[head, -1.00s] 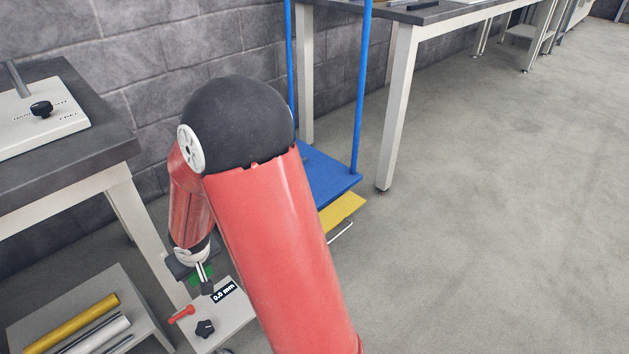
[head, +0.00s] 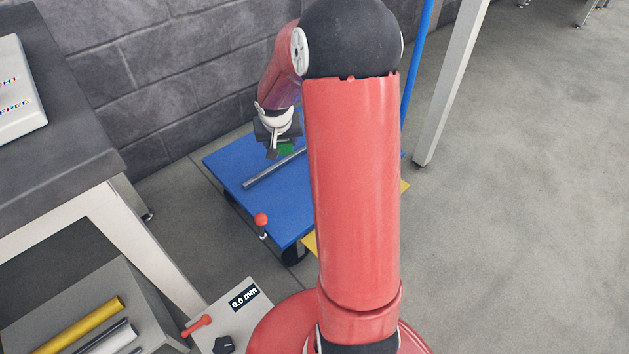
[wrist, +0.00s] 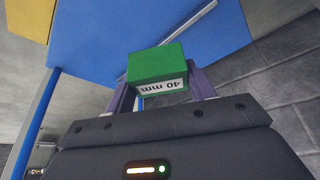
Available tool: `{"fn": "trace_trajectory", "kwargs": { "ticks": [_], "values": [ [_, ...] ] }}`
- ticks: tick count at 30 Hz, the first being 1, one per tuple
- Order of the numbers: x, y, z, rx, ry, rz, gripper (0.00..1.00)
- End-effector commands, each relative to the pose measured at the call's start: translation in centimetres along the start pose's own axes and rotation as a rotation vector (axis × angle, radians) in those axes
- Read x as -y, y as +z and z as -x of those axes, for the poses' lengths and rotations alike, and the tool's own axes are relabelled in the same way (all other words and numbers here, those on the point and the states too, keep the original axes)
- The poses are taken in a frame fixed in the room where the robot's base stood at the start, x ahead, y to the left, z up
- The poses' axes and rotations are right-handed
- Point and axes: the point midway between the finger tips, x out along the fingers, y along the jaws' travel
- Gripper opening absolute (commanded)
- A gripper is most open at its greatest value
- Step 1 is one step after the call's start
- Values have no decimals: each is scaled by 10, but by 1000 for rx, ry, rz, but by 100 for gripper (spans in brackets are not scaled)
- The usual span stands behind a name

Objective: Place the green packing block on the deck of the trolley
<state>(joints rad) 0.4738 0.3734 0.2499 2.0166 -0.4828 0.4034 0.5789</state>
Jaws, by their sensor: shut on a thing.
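The green packing block (wrist: 156,66) is between the two fingers of my gripper (wrist: 160,88) in the wrist view, with a "40 mm" label on its side. My gripper is shut on it. The deck also fills much of the wrist view (wrist: 100,35). I cannot tell whether the block touches the deck.
A grey metal bar (head: 262,174) lies on the deck near the block. A red-knobbed lever (head: 261,222) stands at the deck's near edge. A blue post (head: 414,70) rises at right. A grey-topped table (head: 65,140) stands at left, with a shelf of rods (head: 90,325) below.

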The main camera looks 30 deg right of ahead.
Motion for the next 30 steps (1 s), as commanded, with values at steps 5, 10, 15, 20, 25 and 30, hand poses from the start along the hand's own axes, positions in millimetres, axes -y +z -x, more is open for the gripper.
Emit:
{"fn": "trace_trajectory", "kwargs": {
  "ticks": [5, 10, 15, 20, 25, 30],
  "values": [
    [-49, -28, -4, 4, 42, -139, 6],
    [-71, -38, -3, 13, 56, -200, 6],
    [-73, -29, -25, 19, 58, -210, 6],
    [-72, -12, -62, 20, 58, -208, 6],
    [-70, 4, -100, 18, 58, -208, 6],
    [-69, 17, -131, 17, 58, -207, 6]
  ]
}}
